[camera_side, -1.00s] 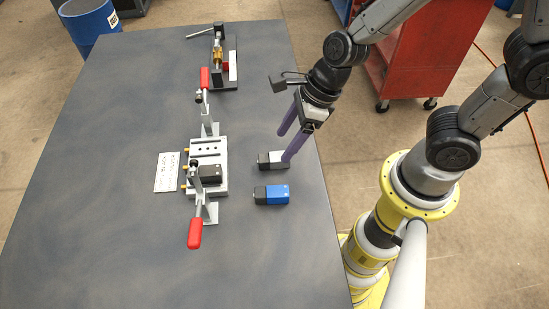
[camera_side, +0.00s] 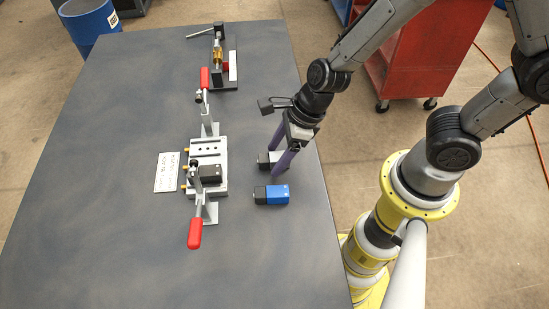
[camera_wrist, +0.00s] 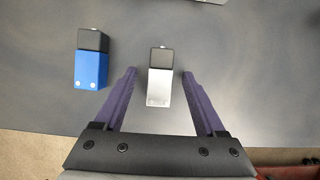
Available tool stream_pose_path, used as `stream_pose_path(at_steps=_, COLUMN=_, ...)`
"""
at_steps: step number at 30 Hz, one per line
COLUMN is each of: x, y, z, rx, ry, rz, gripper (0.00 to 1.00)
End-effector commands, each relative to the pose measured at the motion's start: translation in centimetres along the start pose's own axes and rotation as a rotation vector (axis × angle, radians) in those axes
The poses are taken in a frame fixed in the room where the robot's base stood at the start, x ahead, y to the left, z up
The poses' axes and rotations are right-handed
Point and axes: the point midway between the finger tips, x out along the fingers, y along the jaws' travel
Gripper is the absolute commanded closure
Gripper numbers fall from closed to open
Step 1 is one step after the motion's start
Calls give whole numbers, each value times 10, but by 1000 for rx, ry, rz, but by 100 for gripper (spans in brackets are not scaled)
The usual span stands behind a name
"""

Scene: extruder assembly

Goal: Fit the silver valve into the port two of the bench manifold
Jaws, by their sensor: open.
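The silver valve (camera_wrist: 160,83), a silver block with a black end, lies on the table between my gripper's two purple fingers in the wrist view. There is a gap on each side of it. In the side view its black end (camera_side: 263,158) shows, and the fingers hide part of the rest. My gripper (camera_wrist: 159,73) is open and points down at the valve; it also shows in the side view (camera_side: 277,165). The bench manifold (camera_side: 208,148) is a light block with brass fittings on its left. A dark valve (camera_side: 211,173) sits in its near part.
A blue valve (camera_side: 271,194) with a black end lies close to the silver one, also in the wrist view (camera_wrist: 91,68). Red-handled clamps (camera_side: 205,78) (camera_side: 195,233) stand at both manifold ends. A white label plate (camera_side: 166,172) lies left. A brass-fitted fixture (camera_side: 219,58) stands at the back.

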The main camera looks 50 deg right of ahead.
Motion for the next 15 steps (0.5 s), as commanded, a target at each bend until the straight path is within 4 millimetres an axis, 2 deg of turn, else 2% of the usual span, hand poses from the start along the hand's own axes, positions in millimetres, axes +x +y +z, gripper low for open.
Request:
stream_pose_path(at_steps=5, x=0, y=0, z=0, rx=0, ry=0, rz=0, gripper=28)
stream_pose_path(at_steps=6, x=0, y=0, z=0, rx=0, ry=0, rz=0, gripper=31)
stream_pose_path(at_steps=15, x=0, y=0, z=0, rx=0, ry=0, rz=0, gripper=85)
